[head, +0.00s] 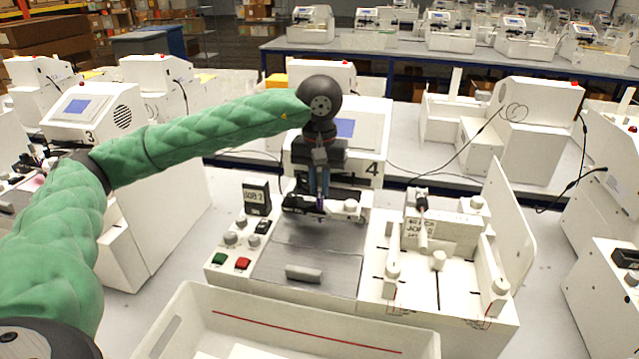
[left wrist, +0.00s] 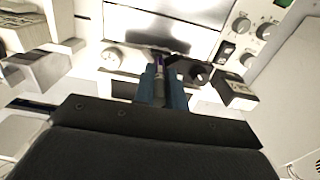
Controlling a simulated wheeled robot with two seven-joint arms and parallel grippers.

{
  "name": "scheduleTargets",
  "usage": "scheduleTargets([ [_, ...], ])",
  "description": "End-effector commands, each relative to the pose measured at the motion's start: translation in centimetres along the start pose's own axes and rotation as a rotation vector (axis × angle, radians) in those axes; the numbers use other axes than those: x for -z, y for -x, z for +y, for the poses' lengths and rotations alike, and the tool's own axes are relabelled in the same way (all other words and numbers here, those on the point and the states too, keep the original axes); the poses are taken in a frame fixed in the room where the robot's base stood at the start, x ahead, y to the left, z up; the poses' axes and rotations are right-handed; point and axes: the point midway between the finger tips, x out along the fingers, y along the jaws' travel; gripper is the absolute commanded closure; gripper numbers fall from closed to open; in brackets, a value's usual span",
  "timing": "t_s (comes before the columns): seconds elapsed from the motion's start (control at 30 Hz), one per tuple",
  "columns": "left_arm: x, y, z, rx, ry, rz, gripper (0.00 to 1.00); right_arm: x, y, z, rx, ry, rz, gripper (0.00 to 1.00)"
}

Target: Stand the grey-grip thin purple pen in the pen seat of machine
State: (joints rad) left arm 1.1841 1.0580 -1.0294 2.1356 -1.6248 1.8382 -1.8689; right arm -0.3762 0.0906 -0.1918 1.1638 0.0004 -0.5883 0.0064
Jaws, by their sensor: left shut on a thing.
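My left gripper (head: 320,188) points down over the carriage of machine 4 and is shut on a thin pen. The purple part of the pen (head: 320,204) shows just below the fingertips, looking about upright. In the left wrist view the blue fingers (left wrist: 162,90) close around the pen (left wrist: 158,68), with grey and purple showing between them. The dark carriage (head: 296,202) lies right at the pen's lower end. I cannot tell whether the tip is in the seat or just above it, as the fingers hide it. My right gripper is not in view.
Machine 4 has a grey bed (head: 310,262), a button panel with a green button (head: 219,259) and a red button (head: 243,263). A white tray (head: 180,318) stands in front. A white fixture (head: 440,262) with posts is on the right. Other machines stand around.

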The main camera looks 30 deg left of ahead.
Motion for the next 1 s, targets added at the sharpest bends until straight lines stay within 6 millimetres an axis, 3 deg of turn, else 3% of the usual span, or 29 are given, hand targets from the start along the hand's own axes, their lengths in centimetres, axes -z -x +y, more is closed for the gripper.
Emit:
scheduleTargets([
  [1.0, 0.0, -2.1, 0.0, 0.0, 0.0, 0.0, 1.0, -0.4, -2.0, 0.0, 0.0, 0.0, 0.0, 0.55],
])
